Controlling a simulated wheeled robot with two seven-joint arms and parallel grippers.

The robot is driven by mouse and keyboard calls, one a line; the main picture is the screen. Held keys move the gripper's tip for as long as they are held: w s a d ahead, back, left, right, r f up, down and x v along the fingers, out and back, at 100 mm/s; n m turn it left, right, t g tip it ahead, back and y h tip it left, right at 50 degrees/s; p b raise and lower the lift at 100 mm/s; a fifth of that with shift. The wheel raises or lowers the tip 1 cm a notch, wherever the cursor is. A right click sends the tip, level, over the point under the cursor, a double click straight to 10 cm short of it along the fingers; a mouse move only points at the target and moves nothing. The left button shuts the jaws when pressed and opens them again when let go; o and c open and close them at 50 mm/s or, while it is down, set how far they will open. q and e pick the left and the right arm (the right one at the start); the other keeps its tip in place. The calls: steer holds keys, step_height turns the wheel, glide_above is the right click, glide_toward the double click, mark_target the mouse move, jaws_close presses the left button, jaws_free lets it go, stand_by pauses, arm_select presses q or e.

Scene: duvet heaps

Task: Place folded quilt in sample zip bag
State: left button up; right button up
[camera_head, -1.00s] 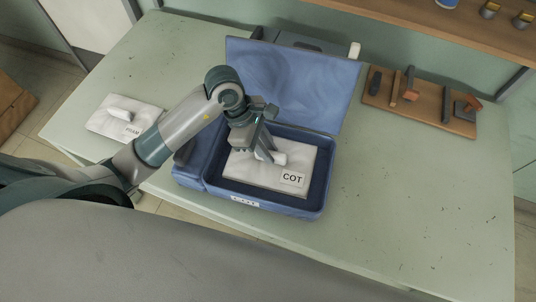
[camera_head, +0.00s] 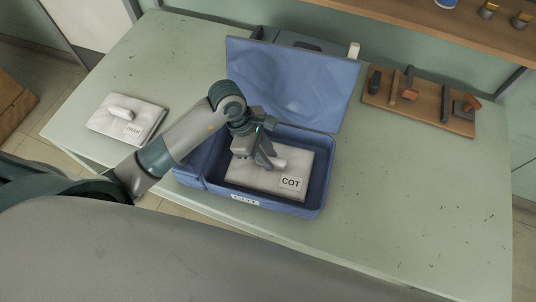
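A folded white quilt (camera_head: 255,178) with a COT label and a pale roll-shaped grip on top lies inside the open blue zip bag (camera_head: 318,203). It appears flat, within the bag's walls. My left gripper (camera_head: 266,160) reaches down into the bag from the left. Its fingers are at the pale grip and appear shut on it. The arm and fingers hide the quilt's far left part and part of the grip. The bag's lid (camera_head: 295,85) stands raised at the back. My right gripper is out of view.
Another folded white piece (camera_head: 105,125) with a label and a pale grip lies on the green table (camera_head: 420,210) at the left. A wooden tool board (camera_head: 430,115) lies at the back right. A dark case (camera_head: 300,40) sits behind the lid. The table's right side is clear.

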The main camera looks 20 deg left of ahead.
arm_select(q)
steer(key=shift+o, duration=1.1)
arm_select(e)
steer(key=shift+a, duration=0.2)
arm_select(q)
steer(key=shift+r, duration=0.1)
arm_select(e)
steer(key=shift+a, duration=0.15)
